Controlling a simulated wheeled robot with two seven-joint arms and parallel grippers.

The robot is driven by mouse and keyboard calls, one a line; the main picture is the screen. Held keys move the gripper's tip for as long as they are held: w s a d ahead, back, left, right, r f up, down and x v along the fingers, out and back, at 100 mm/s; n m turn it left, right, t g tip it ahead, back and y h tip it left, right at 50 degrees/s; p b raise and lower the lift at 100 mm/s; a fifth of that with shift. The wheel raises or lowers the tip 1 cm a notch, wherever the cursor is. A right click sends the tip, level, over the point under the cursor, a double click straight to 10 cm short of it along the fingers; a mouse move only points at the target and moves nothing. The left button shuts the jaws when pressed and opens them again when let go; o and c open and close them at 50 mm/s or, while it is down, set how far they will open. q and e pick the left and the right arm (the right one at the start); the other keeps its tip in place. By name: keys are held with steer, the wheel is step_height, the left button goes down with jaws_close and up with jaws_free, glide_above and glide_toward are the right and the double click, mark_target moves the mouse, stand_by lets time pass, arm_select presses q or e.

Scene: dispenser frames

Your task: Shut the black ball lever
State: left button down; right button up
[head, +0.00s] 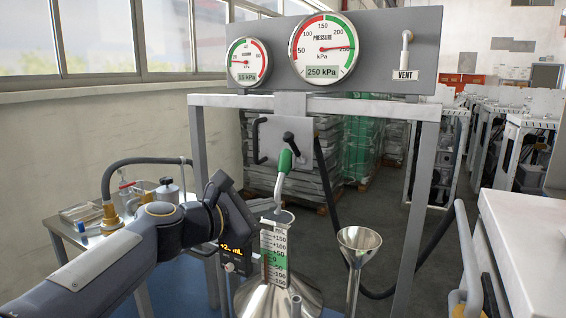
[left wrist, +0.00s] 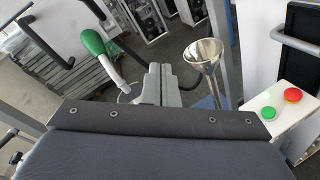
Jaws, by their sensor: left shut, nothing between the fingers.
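The black ball lever (head: 289,138) sits on a grey plate under the gauge panel, just above a green-gripped spout (head: 285,161). In the left wrist view the green grip (left wrist: 93,42) is at upper left, with black handle parts around it; I cannot tell there which is the lever. My left gripper (left wrist: 158,78) is shut and empty, its two fingers side by side, to the right of the green grip and apart from it. In the head view my wrist hides most of this gripper, below and left of the lever. My right gripper is in neither view.
A bent black handle (head: 259,140) is left of the lever. A graduated cylinder (head: 274,252) stands below the spout. A metal funnel (head: 358,240) is to its right. Grey frame posts (head: 418,200) flank the area. A box with red and green buttons (left wrist: 263,116) is at right.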

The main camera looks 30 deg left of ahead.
arm_select(q)
steer(key=w+a+r+n+t+y, duration=0.1)
steer(key=w+a+r+n+y, duration=0.1)
steer(key=a+r+n, duration=0.2)
steer(key=shift+a+n+t, duration=0.4)
steer(key=shift+a+n, duration=0.7)
steer(key=shift+n, duration=0.1)
glide_toward(293, 150)
step_height(293, 150, down, 3)
steer(key=w, duration=0.2)
steer(key=w+r+p, duration=0.3)
steer(key=shift+w, duration=0.25)
steer(key=shift+w+d, duration=0.1)
steer(key=shift+w, duration=0.05)
